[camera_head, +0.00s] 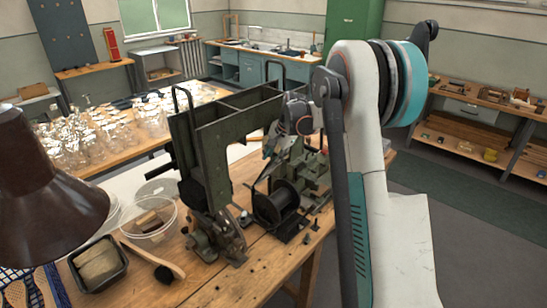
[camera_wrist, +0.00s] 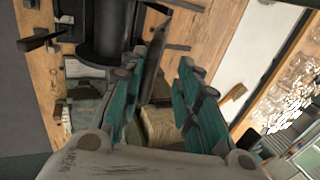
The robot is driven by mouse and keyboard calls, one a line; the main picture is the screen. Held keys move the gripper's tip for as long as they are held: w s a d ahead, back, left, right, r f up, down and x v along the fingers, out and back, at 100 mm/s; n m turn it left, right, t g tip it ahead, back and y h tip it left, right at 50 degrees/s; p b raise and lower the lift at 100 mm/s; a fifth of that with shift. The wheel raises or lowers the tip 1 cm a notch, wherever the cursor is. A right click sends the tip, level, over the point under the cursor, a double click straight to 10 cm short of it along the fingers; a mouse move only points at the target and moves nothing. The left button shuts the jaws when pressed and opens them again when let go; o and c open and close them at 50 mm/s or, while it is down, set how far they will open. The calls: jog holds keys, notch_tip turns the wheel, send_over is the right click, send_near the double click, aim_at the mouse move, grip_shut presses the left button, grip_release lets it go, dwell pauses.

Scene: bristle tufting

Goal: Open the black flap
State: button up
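A bristle tufting machine with a dark green frame (camera_head: 210,128) stands on the wooden workbench. A black spool (camera_head: 284,203) sits at its front; it also shows at the top of the wrist view (camera_wrist: 107,32). My gripper (camera_wrist: 157,72) is over the machine, its teal-padded fingers apart. A thin dark strip (camera_wrist: 154,62), perhaps the black flap, shows between the fingertips; I cannot tell whether they touch it. A tan block (camera_wrist: 160,126) lies beyond, between the fingers. In the head view my gripper is small and partly hidden by the machine frame.
A clear round tub (camera_head: 150,232), a black tray (camera_head: 98,265) and a brush (camera_head: 155,262) lie on the bench at left. A brown lamp shade (camera_head: 45,185) is in the left foreground. A table of glassware (camera_head: 90,135) stands behind.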

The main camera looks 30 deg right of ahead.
jog(key=v, duration=1.2)
jog(key=shift+w, duration=0.1)
